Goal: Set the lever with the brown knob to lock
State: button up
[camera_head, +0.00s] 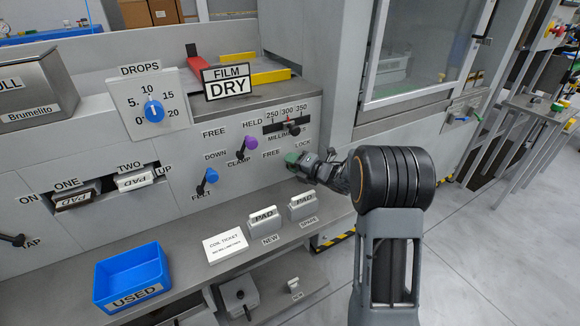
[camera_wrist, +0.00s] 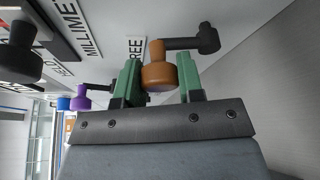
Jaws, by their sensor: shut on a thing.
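The brown knob (camera_wrist: 158,74) sits between my gripper's two green fingers in the wrist view. My gripper (camera_head: 296,159) is shut on the knob, at the right end of the grey machine panel in the head view. The lever's black arm (camera_wrist: 190,43) runs from the knob to the right in the wrist view. The FREE label (camera_wrist: 134,47) shows just beyond the left finger. In the head view, the FREE label (camera_head: 271,154) is left of my gripper and the LOCK label (camera_head: 302,143) above it. My gripper hides the knob and lever there.
The purple clamp knob (camera_head: 250,143) is left of my gripper, with the black millimetre slider knob (camera_head: 294,130) just above. A blue feet lever (camera_head: 211,176) is farther left. PAD blocks (camera_head: 302,207) stand on the ledge below.

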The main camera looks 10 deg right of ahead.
jog(key=shift+w+d+f+m+t+y+b, duration=0.2)
jog(key=shift+d+m+t+y+b, duration=0.35)
jog(key=shift+m, duration=0.9)
jog(key=shift+w+d+f+m+t+y+b, duration=0.15)
jog(key=shift+d+m+t+b, duration=0.4)
jog(key=shift+m, duration=0.95)
jog(key=shift+w+d+f+m+t+y+b, duration=0.1)
jog(key=shift+w+d+m+t+y+b, duration=0.15)
jog(key=shift+d+m+b, duration=0.9)
jog(key=shift+a+r+m+t+p, duration=0.1)
jog(key=shift+a+m+t+p, duration=0.2)
jog(key=shift+a+m, duration=0.1)
jog(key=o, duration=0.9)
jog(key=shift+o, duration=0.2)
jog(key=shift+s+d, duration=0.1)
jog(key=shift+s, duration=0.05)
jog(key=p+v, duration=0.2)
jog(key=v, duration=1.1)
jog(key=shift+s+d, duration=0.2)
jog(key=shift+s, duration=0.05)
